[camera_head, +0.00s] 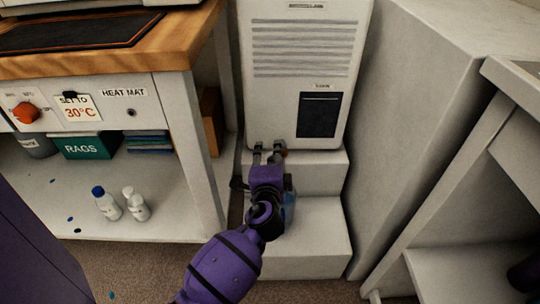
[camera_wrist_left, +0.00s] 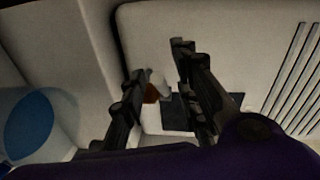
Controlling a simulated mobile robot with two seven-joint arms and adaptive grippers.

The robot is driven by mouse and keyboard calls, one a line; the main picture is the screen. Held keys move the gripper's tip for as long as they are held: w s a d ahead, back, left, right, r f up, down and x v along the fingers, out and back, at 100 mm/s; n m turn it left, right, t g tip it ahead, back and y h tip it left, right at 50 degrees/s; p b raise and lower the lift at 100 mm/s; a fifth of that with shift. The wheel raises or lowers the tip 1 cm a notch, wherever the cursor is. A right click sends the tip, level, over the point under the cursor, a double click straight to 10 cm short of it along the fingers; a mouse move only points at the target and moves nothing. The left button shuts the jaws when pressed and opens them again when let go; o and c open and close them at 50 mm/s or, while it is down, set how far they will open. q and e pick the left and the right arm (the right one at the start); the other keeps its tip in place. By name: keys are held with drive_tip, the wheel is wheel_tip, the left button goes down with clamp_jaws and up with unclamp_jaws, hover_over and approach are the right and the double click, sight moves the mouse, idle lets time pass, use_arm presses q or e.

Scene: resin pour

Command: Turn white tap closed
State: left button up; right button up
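A white appliance (camera_head: 303,84) with a grille and a dark window stands on a pale step. My left gripper (camera_head: 270,149) is at its lower front edge, fingers pointing at it. In the left wrist view the two fingers (camera_wrist_left: 158,62) are apart. A small white piece, apparently the white tap (camera_wrist_left: 160,86), shows between or beyond them, with an orange-brown part (camera_wrist_left: 151,94) beside it. I cannot tell whether either finger touches the tap. In the head view the gripper mostly hides the tap. My right gripper is not in view.
A bluish container (camera_head: 289,197) stands on the step, partly hidden under my gripper. Left is a wooden-topped bench (camera_head: 180,55) with an orange knob (camera_head: 26,113), a green rags box (camera_head: 88,146) and two white bottles (camera_head: 136,205) below. A pale block (camera_head: 410,110) closes the right side.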

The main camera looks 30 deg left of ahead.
use_arm(q)
clamp_jaws()
idle(0.3)
drive_tip(key=m+h+p, duration=0.1)
drive_tip(key=a+m+t+h+p, duration=0.1)
drive_tip(key=m+h+p, duration=0.1)
drive_tip(key=shift+w+a+t+h, duration=0.15)
drive_tip(key=shift+w+t+h, duration=0.1)
drive_tip(key=shift+t+h, duration=0.05)
